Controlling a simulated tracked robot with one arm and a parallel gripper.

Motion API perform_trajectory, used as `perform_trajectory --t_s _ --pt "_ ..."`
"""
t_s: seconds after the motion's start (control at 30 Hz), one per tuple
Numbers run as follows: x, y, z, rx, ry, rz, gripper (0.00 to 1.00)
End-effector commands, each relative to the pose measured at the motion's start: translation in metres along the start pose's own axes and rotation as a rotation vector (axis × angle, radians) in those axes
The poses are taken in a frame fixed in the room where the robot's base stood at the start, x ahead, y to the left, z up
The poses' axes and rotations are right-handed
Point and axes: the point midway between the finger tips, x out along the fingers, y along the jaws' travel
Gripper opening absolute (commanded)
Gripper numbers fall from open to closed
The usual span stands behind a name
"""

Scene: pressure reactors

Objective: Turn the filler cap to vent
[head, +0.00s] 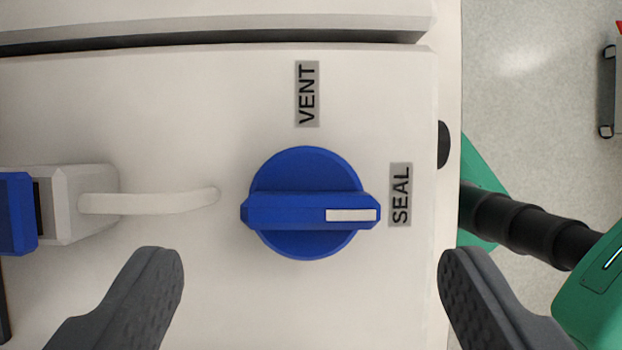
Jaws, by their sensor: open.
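The filler cap (305,170) is a round blue knob with a raised grip bar across it, on a pale flat panel. The white mark (351,215) on its bar points right, at the SEAL label (400,195). The VENT label (307,94) sits above the cap. Both labels read sideways. My gripper (311,275) is open, its two dark grey fingers wide apart at the bottom of the picture, on either side of and below the cap. No finger appears to touch the cap, and nothing is between the fingertips.
A white curved tube (150,201) runs from a pale block (80,204) with a blue part (15,213) on the left. The panel (240,300) ends at a right edge, with floor beyond. A dark ribbed hose (520,229) and green parts (595,285) are at right.

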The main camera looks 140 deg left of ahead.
Motion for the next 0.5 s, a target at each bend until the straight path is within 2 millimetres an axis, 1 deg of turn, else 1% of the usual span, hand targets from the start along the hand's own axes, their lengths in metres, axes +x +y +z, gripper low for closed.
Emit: perform_trajectory --t_s 0.1,0.2,0.33,0.5 --pt "0.015 0.002 0.000 -0.001 -0.001 0.007 0.73" --pt "0.026 0.000 0.000 -0.001 -0.001 0.002 0.73" --pt "0.036 0.001 0.000 0.000 -0.001 0.003 0.73" --pt "0.041 0.001 0.001 -0.001 -0.001 0.003 0.73"
